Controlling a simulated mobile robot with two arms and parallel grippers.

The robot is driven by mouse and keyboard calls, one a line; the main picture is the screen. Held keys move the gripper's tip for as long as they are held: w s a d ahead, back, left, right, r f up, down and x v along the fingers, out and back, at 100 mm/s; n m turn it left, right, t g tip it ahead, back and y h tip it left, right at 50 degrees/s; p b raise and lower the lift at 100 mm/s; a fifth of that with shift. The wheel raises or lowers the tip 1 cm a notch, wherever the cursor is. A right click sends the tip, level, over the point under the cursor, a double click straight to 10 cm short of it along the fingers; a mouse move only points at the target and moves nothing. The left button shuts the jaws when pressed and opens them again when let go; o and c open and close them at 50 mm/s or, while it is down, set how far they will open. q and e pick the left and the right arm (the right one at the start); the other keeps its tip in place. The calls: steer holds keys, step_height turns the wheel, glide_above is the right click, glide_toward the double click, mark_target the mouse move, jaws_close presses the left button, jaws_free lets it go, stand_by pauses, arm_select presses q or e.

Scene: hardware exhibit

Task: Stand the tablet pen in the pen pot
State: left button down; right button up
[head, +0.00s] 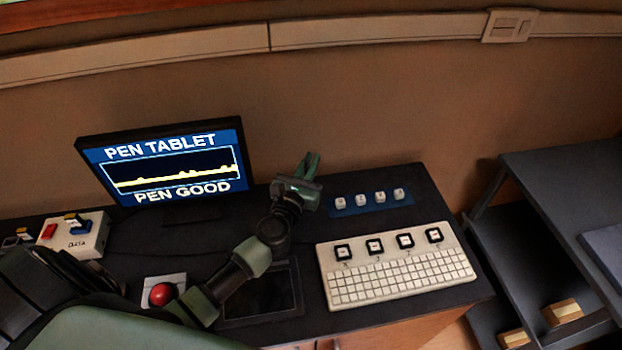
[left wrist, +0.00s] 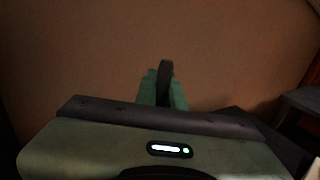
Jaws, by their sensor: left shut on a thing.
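My left gripper (head: 309,163) is raised in front of the wall, over the back of the desk and right of the monitor. In the left wrist view its green fingers (left wrist: 160,92) are shut on a slim dark thing (left wrist: 166,72), taken to be the tablet pen, that shows upright between them. The pen cannot be made out in the head view. The dark tablet (head: 262,293) lies flat on the desk, partly behind my left arm. I cannot make out the pen pot in either view. My right gripper is not in view.
The monitor (head: 165,165) reads "PEN GOOD". A white keyboard (head: 396,270) and a blue strip with several light keys (head: 371,201) lie to the right. A red button (head: 162,294) and a data box (head: 76,236) are on the left. A dark shelf unit (head: 560,165) stands at far right.

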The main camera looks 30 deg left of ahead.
arm_select(q)
step_height(320, 180, down, 4)
steer(key=shift+f+b, duration=0.1)
steer(key=shift+b, duration=0.95)
steer(key=shift+f, duration=0.1)
steer(key=c, duration=1.5)
jaws_free()
steer(key=s, duration=0.4)
steer(key=s+d+b, duration=0.1)
steer(key=s, duration=0.3)
steer(key=s+b, duration=0.1)
steer(key=s, duration=0.3)
steer(key=shift+d+r, duration=0.2)
steer(key=shift+d, duration=0.05)
